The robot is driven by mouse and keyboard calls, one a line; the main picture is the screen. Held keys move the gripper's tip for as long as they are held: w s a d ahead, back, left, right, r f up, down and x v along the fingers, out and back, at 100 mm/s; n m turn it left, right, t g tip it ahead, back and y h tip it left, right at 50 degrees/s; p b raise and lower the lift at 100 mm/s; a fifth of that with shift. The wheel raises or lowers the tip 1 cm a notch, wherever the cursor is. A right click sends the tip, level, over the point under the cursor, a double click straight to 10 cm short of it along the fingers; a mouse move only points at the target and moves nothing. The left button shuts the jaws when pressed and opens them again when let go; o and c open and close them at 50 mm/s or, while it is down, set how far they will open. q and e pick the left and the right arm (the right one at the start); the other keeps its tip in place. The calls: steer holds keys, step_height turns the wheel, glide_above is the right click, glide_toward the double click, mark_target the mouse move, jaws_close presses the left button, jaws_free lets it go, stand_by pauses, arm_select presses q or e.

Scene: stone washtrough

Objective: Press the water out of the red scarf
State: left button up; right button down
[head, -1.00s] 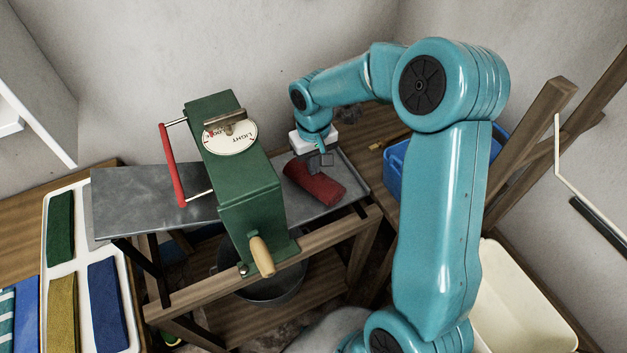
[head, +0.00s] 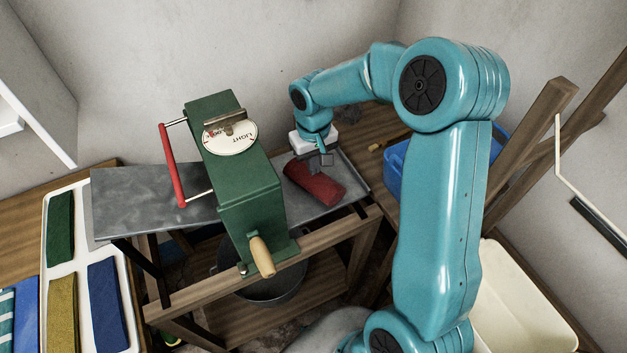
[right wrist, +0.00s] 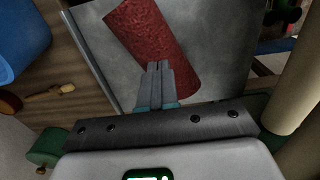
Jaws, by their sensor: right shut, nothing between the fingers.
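The red scarf (head: 314,184) is a rolled bundle lying on the metal tray to the right of the green wringer (head: 246,183). It also shows in the right wrist view (right wrist: 150,42). The wringer has a red lever (head: 172,165), a dial (head: 230,134) and a wooden crank handle (head: 262,256). My right gripper (head: 324,162) is shut and empty at the scarf's far side. Its closed fingertips (right wrist: 158,66) overlap the scarf in the right wrist view; I cannot tell whether they touch it. My left gripper is not in view.
A metal board (head: 150,200) extends left of the wringer. A metal basin (head: 270,288) sits below it. A white tray (head: 78,230) with folded cloths is at left. A blue bin (head: 394,168) and a cream tub (head: 520,310) stand at right.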

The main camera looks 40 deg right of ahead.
steer(key=shift+f+b, duration=0.75)
steer(key=shift+f, duration=0.15)
steer(key=shift+s+a+f, duration=0.1)
steer(key=shift+s+f, duration=0.1)
stand_by(2.1)
steer(key=shift+r, duration=0.1)
stand_by(0.6)
steer(key=shift+w+r+p, duration=0.1)
steer(key=shift+r+p, duration=0.35)
steer(key=shift+r, duration=0.05)
step_height(320, 180, up, 4)
steer(key=shift+f+p, duration=0.25)
steer(key=shift+p, duration=0.9)
step_height(320, 180, up, 2)
steer(key=shift+w+r+p, duration=0.1)
steer(key=shift+w+p, duration=0.05)
steer(key=shift+p, duration=0.65)
steer(key=shift+r+p, duration=0.45)
steer(key=shift+r, duration=0.3)
